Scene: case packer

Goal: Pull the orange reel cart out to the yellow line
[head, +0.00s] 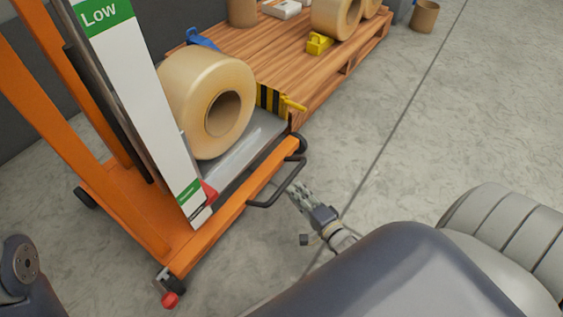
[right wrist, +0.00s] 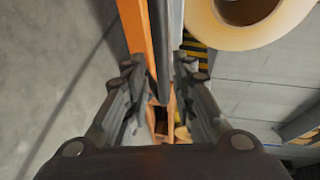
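The orange reel cart (head: 232,200) stands at the left in the head view, with a large tan reel (head: 178,85) on its grey platform. A black bar handle (head: 264,204) sticks out from its near right side. My right gripper (head: 298,188) is at the right end of this handle. In the right wrist view its fingers (right wrist: 160,88) are spread apart, with the dark handle bar (right wrist: 162,50) showing between them; I cannot tell whether they touch it. My left gripper is out of view. No yellow line on the floor shows.
A wooden pallet (head: 290,58) with more reels and a yellow tape dispenser (head: 318,43) stands close behind the cart. A brown bin (head: 425,17) is at the far right. Grey floor (head: 400,140) is open to the right. A red knob (head: 170,300) sits by the cart's near wheel.

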